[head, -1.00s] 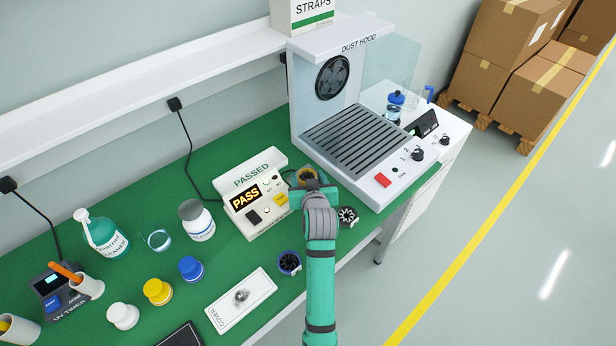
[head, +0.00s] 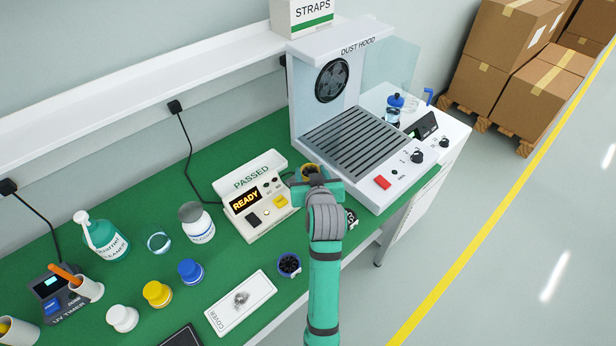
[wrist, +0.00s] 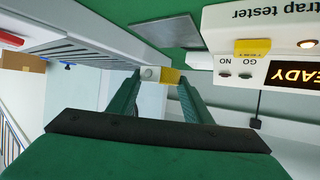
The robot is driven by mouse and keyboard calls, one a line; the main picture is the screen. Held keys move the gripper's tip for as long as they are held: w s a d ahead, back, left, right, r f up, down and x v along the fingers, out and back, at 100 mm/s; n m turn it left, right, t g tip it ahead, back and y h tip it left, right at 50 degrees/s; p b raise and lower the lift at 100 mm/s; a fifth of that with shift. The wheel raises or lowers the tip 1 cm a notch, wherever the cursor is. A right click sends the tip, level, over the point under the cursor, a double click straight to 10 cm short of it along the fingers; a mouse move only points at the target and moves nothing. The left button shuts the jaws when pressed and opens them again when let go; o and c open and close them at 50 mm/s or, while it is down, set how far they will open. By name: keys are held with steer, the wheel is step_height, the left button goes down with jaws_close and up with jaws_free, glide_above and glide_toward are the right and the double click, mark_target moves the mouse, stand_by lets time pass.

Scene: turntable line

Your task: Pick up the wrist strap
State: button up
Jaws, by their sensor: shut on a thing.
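In the wrist view my gripper's fingers (wrist: 160,78) close on a yellow-and-white piece (wrist: 168,75), which looks like part of that strap. It seems held above the green bench, but its exact height is hard to tell. The strap tester (head: 258,203) stands just left of my gripper and its display reads READY. It also shows upside down in the wrist view (wrist: 230,50).
The dust hood (head: 385,185) stands close on the right. A blue round piece (head: 289,264) and a white cover plate (head: 240,305) lie at the front. A dark round piece (head: 351,218) is partly behind my arm. Bottles and jars (head: 191,271) fill the left.

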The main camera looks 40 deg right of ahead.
steer(key=d+r+v, duration=0.1)
steer(key=d+v, duration=0.1)
steer(key=v, duration=1.1)
steer(key=shift+s+d, duration=0.35)
steer(key=shift+s, duration=0.05)
steer(key=shift+r, duration=0.1)
